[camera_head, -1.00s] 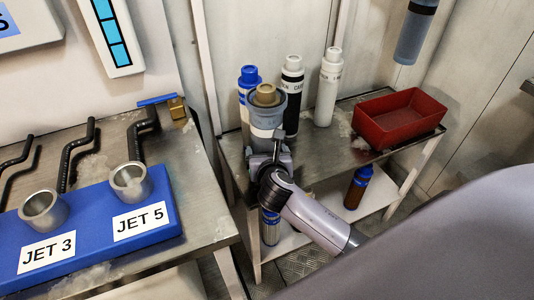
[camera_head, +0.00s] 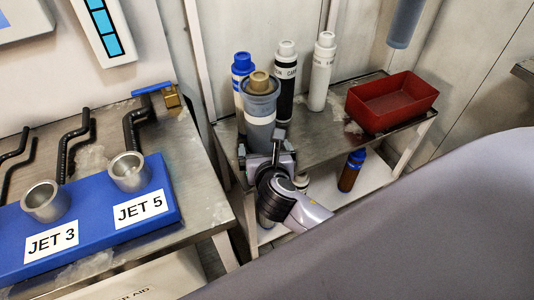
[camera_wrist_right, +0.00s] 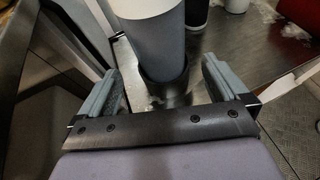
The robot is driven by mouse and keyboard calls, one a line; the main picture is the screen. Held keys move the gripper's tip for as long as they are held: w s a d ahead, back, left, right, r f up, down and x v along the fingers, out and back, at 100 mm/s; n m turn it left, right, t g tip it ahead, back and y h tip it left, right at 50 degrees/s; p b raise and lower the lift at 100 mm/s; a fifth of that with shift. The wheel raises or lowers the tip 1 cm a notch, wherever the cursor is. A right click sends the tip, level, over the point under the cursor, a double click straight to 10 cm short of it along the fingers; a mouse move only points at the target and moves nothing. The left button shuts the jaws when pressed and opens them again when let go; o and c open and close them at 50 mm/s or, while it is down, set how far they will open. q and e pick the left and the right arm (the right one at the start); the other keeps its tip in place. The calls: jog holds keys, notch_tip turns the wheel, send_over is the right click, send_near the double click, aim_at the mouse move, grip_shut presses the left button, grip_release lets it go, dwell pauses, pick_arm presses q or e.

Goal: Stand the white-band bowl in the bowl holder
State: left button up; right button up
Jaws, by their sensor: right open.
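The white-band bowl (camera_head: 260,115) is a grey-blue cylinder with a paler band and a tan piece in its top. It stands upright at the near left end of the steel shelf. In the right wrist view the bowl (camera_wrist_right: 150,45) has its lower end inside a dark round cup, which looks like the bowl holder (camera_wrist_right: 165,90). My right gripper (camera_head: 263,148) is open on the near side of the bowl, low down. In the right wrist view its fingers (camera_wrist_right: 160,70) are spread wide, with gaps on both sides of the bowl. My left gripper is out of view.
A blue-capped cartridge (camera_head: 242,67), a black one (camera_head: 286,80) and a white one (camera_head: 322,75) stand close behind the bowl. A red tray (camera_head: 392,105) is at the right. A blue block with metal cups (camera_head: 90,240) sits on the left bench.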

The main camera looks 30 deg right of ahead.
jog(key=s+a+f+m+g+y, duration=0.1)
jog(key=s+f+m, duration=0.4)
jog(key=m, duration=0.9)
jog(key=s+a+f+m+g+y, duration=0.1)
jog(key=s+f+m+y, duration=0.4)
jog(key=s+m, duration=0.7)
jog(key=a+m+y, duration=0.1)
jog(key=m, duration=0.2)
jog(key=shift+s+a+m+p, duration=0.25)
jog(key=shift+a+m+p, duration=0.05)
jog(key=shift+a+p, duration=0.05)
